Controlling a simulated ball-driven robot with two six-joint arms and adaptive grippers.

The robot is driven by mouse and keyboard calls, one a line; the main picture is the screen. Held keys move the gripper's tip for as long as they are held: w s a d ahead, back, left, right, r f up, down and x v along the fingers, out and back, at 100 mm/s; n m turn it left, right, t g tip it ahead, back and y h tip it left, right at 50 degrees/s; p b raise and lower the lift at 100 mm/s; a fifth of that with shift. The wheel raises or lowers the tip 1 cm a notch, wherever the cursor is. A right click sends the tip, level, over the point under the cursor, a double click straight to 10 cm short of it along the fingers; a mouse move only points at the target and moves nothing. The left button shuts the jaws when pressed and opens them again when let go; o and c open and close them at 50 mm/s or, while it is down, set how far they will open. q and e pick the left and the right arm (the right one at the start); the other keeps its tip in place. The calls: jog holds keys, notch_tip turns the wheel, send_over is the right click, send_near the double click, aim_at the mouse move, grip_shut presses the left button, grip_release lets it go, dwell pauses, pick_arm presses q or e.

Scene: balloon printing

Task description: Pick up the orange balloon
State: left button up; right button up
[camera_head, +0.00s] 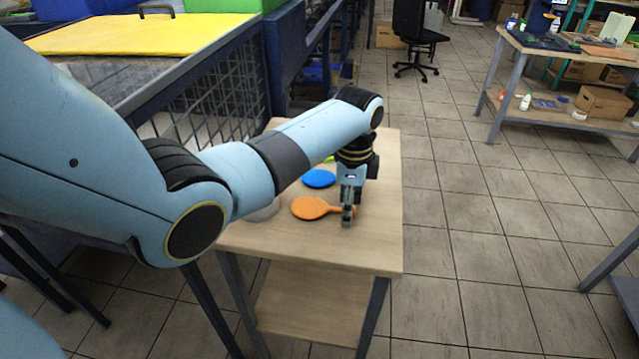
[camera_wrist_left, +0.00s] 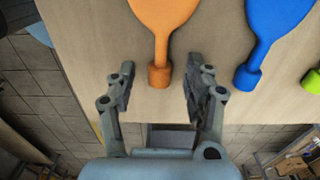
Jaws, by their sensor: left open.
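The orange balloon (camera_head: 312,207) lies flat on the small wooden table (camera_head: 375,245), its neck pointing right toward my left gripper (camera_head: 348,212). In the left wrist view the orange balloon (camera_wrist_left: 163,28) hangs in from the top, with its thick neck end ahead of and between the two fingers. My left gripper (camera_wrist_left: 157,92) is open and empty, pointing down at the table near the neck. I cannot tell from the pictures how high the fingertips are above the table. My right gripper is not in view.
A blue balloon (camera_head: 319,178) lies just behind the orange one. A green balloon (camera_head: 329,158) is partly hidden by my left arm. The table's right side is clear. A workbench (camera_head: 560,55) stands far right.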

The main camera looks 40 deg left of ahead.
pick_arm(q)
jog(key=shift+f, duration=0.3)
jog(key=c, duration=0.8)
jog(key=shift+r, duration=0.15)
jog(key=shift+c, duration=0.2)
